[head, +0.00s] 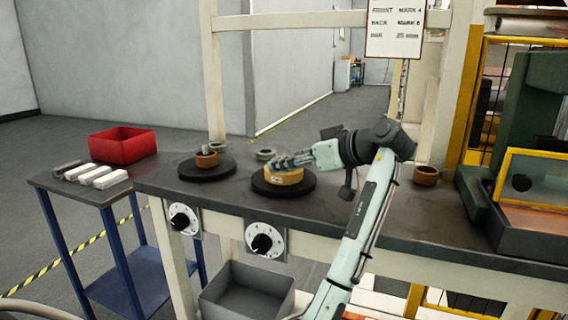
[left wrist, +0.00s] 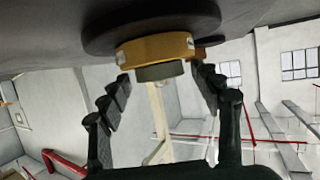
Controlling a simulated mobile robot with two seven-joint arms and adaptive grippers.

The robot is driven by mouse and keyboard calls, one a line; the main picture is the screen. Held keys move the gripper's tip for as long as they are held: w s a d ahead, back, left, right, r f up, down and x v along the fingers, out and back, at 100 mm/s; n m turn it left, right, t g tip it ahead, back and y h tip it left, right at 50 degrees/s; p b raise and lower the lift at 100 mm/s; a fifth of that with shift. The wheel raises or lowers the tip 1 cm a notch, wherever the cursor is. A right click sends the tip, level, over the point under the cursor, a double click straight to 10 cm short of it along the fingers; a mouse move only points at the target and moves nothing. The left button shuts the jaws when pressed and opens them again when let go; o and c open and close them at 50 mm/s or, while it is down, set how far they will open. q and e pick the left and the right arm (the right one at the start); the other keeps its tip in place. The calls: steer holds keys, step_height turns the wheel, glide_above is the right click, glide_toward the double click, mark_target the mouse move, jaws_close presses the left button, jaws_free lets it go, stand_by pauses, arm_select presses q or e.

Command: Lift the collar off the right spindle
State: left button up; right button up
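The right turntable (head: 258,187) is a black disc carrying a yellow-brown roll (head: 284,177). In the left wrist view, which is upside down, the roll (left wrist: 155,48) sits on the disc, with a dark grey collar (left wrist: 160,72) against its upper face. My left gripper (head: 276,162) reaches in from the right, just above the roll. In the left wrist view its fingers (left wrist: 160,80) are spread, one on each side of the collar, with gaps visible. My right gripper is not in view.
A brown ring (head: 426,175) stands right of my arm. A red bin (head: 122,145) and white blocks (head: 94,174) are on the side table.

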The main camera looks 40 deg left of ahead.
arm_select(q)
steer(key=c, duration=1.2)
steer(key=shift+o, duration=0.2)
steer(key=shift+r, duration=0.15)
